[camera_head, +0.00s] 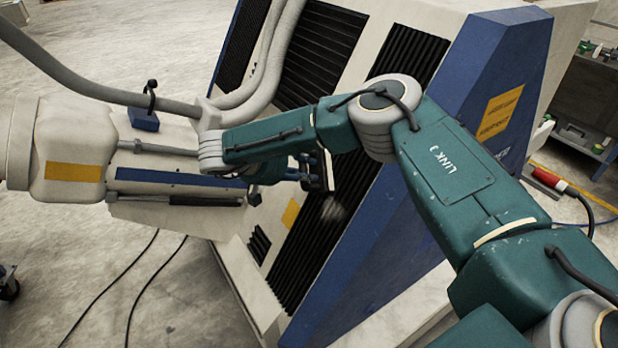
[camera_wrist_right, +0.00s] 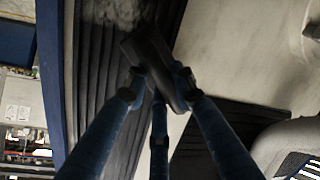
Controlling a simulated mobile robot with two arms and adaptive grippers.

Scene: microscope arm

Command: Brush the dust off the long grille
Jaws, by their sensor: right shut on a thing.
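The long grille (camera_head: 298,262) is a black ribbed strip on the slanted face of the white and blue machine. A pale patch of dust (camera_head: 333,210) lies on it in the head view. The dust (camera_wrist_right: 112,12) also shows at the top of the right wrist view, on the ribs of the grille (camera_wrist_right: 90,90). My right gripper (camera_head: 318,170) is shut on a dark brush (camera_wrist_right: 150,62), just above the dust patch in the head view. The brush's working end is hard to make out, and I cannot tell whether it touches the ribs. My left gripper is not in view.
Other black grilles (camera_head: 318,55) sit higher on the machine. Grey hoses (camera_head: 285,50) and a white arm-like unit with an orange label (camera_head: 72,171) stand close on the left. Cables lie on the floor. A shelf (camera_head: 590,100) stands at the right.

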